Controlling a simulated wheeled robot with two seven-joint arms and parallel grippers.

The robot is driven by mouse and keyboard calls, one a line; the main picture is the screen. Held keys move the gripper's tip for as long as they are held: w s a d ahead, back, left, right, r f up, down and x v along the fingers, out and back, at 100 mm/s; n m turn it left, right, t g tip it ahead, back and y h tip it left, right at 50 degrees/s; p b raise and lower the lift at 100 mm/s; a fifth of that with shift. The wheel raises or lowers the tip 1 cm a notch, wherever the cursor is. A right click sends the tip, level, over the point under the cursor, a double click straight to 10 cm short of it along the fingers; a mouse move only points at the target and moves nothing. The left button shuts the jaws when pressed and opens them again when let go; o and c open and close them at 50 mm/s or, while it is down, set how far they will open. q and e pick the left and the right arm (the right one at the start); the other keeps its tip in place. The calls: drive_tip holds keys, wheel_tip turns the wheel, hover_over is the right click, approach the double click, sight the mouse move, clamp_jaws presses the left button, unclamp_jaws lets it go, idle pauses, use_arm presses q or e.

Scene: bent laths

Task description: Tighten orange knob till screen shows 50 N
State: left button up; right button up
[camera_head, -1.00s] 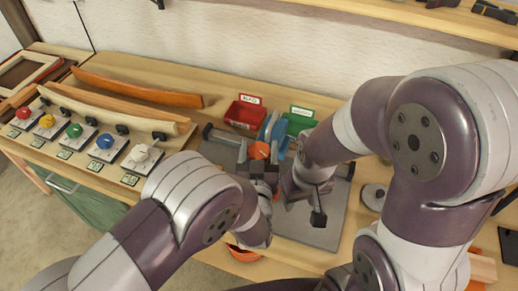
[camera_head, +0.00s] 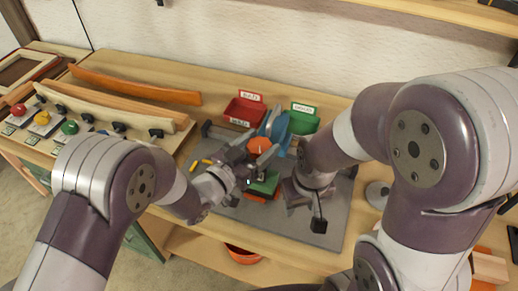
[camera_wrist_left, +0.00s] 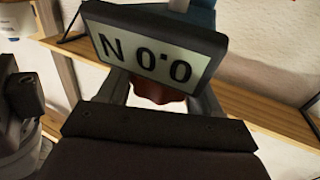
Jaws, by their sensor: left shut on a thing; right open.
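The orange knob (camera_head: 260,146) sits at the middle of the bench, beside a blue part (camera_head: 274,127). My left gripper (camera_head: 259,154) is shut on it, coming in from the lower left. In the left wrist view the knob (camera_wrist_left: 156,90) shows as a reddish shape between the fingers, mostly hidden by the screen. The screen (camera_wrist_left: 150,50) appears upside down there and reads 0.0 N. My right gripper (camera_head: 317,208) is open and empty over the grey mat (camera_head: 310,236), right of the knob and lower in the picture.
A red bin (camera_head: 244,110) and a green bin (camera_head: 302,120) stand behind the knob. Yellow pieces (camera_head: 203,161) and a green block (camera_head: 264,184) lie near my left gripper.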

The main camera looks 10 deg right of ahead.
use_arm(q)
drive_tip(key=m+g+h, duration=0.2)
drive_tip(key=g, duration=0.2)
drive_tip(key=shift+w+f+m+b, duration=0.1)
drive_tip(key=shift+m+b, duration=0.25)
drive_tip(key=shift+m, duration=0.05)
drive_tip(key=m+g, duration=0.2)
drive_tip(key=g, duration=0.2)
drive_tip(key=m+g+h, duration=0.1)
drive_tip(key=m+g, duration=0.2)
drive_tip(key=g, duration=0.1)
drive_tip(key=shift+m+g+b, duration=0.3)
drive_tip(key=m+g+y, duration=0.1)
drive_tip(key=m+g, duration=0.2)
drive_tip(key=g, duration=0.1)
drive_tip(key=shift+g+b, duration=0.4)
use_arm(e)
wheel_tip(320, 180, down, 2)
drive_tip(key=shift+f, duration=0.25)
use_arm(q)
drive_tip(key=shift+m+g+y+b, duration=0.35)
drive_tip(key=shift+m+g+y, duration=0.55)
drive_tip(key=shift+m+g, duration=0.45)
use_arm(e)
drive_tip(key=shift+f, duration=0.35)
use_arm(q)
drive_tip(key=shift+g, duration=0.45)
